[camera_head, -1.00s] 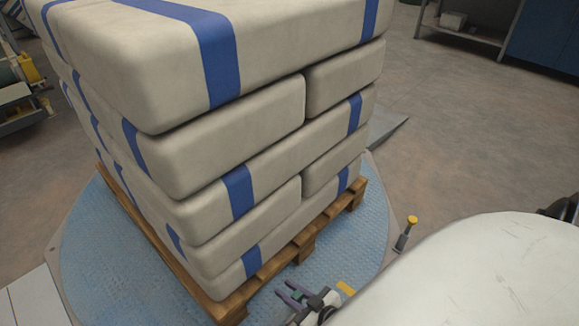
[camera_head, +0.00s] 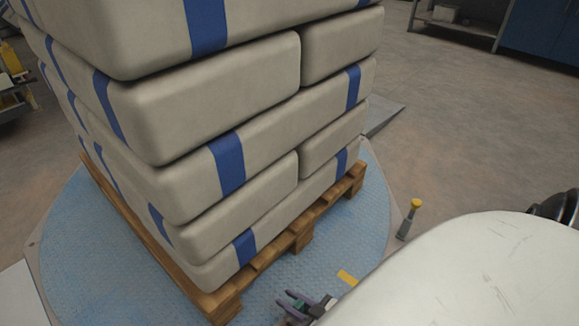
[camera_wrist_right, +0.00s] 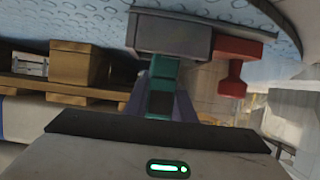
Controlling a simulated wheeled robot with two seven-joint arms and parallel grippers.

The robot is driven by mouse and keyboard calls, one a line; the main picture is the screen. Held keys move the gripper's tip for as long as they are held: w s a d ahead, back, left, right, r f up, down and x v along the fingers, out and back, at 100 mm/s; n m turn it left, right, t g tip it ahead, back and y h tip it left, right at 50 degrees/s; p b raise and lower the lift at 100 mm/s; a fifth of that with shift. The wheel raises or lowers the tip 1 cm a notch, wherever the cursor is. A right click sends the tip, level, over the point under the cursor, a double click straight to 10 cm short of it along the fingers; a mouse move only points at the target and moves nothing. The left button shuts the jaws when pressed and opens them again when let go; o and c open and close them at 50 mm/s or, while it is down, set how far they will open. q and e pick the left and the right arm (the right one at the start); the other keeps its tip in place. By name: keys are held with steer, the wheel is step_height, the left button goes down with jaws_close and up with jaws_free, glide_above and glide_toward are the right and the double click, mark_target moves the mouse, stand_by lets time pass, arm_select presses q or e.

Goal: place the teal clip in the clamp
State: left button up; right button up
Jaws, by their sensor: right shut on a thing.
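My right gripper (camera_head: 290,298) shows at the bottom edge of the head view, over the blue round plate and partly cut off by the frame. In the right wrist view its purple fingers (camera_wrist_right: 160,100) are shut on the teal clip (camera_wrist_right: 161,85), whose segments show between them. The clip also shows as a small teal spot in the head view (camera_head: 299,304). Beyond the clip in the wrist view is a grey block (camera_wrist_right: 170,36), with a red part (camera_wrist_right: 234,64) to its right. I cannot tell whether these form the clamp, or whether clip and block touch. My left gripper is not in view.
A tall stack of pale sacks with blue bands (camera_head: 190,110) stands on a wooden pallet (camera_head: 225,300) on the blue round plate (camera_head: 90,270). A post with a yellow top (camera_head: 415,205) stands at the plate's right edge. Open floor (camera_head: 470,130) lies at the right.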

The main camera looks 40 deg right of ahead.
steer(key=o, duration=1.1)
steer(key=shift+r, duration=0.1)
steer(key=shift+c, duration=0.2)
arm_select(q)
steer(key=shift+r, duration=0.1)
arm_select(e)
steer(key=shift+s, duration=0.1)
steer(key=shift+s+r+p, duration=0.2)
steer(key=shift+s+p, duration=0.1)
steer(key=shift+p, duration=0.05)
arm_select(q)
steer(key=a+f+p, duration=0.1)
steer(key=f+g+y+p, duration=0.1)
steer(key=p, duration=0.1)
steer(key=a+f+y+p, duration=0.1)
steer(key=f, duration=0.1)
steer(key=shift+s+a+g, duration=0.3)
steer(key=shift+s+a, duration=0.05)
arm_select(e)
steer(key=v, duration=1.1)
